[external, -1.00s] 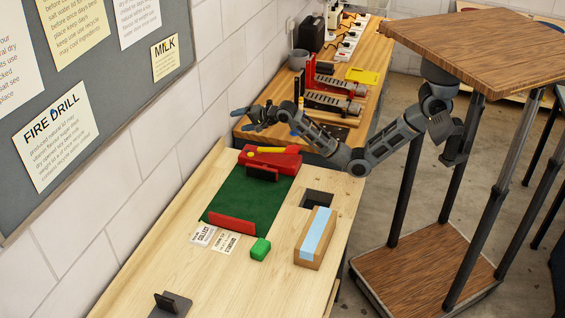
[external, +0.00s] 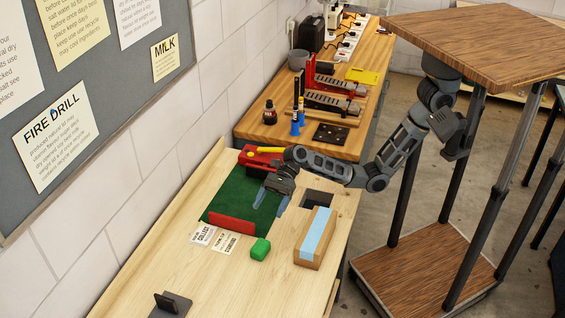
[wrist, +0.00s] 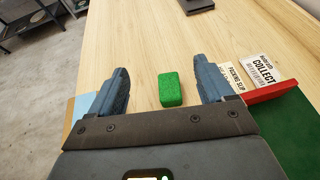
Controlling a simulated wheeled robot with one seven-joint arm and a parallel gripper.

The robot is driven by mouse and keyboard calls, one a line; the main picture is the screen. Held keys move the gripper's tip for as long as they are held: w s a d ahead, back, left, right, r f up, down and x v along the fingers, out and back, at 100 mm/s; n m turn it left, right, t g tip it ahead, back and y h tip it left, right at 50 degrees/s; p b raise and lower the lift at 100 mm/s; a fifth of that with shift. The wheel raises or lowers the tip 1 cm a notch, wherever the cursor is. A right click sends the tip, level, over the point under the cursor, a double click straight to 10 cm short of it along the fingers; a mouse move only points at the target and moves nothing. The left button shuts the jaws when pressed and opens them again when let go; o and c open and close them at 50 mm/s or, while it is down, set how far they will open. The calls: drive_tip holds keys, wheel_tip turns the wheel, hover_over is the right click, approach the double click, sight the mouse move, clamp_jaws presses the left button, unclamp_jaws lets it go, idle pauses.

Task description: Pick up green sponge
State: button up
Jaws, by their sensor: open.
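The green sponge (external: 260,249) is a small block on the light wooden bench, just in front of the red bar of the green mat and left of the wooden block. In the wrist view the sponge (wrist: 169,90) lies between the lines of my two fingers, beyond the palm and nearer the left-right middle. My gripper (external: 270,201) is open and empty, above the green mat and behind the sponge in the external view. Its blue-grey fingers point down. In the wrist view my gripper (wrist: 163,88) shows both fingers wide apart, touching nothing.
A wooden block with a light blue top (external: 314,238) stands right of the sponge. The green mat (external: 238,196) has a red bar (external: 232,223) at its front edge. Paper labels (external: 226,240) lie left of the sponge. A dark holder (external: 171,304) stands nearer the front; bench between is clear.

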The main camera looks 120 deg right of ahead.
approach(256, 259)
drive_tip(key=shift+x, duration=3.05)
drive_tip(key=shift+w+d, duration=0.1)
drive_tip(key=shift+c, duration=0.5)
drive_tip(key=c, duration=0.9)
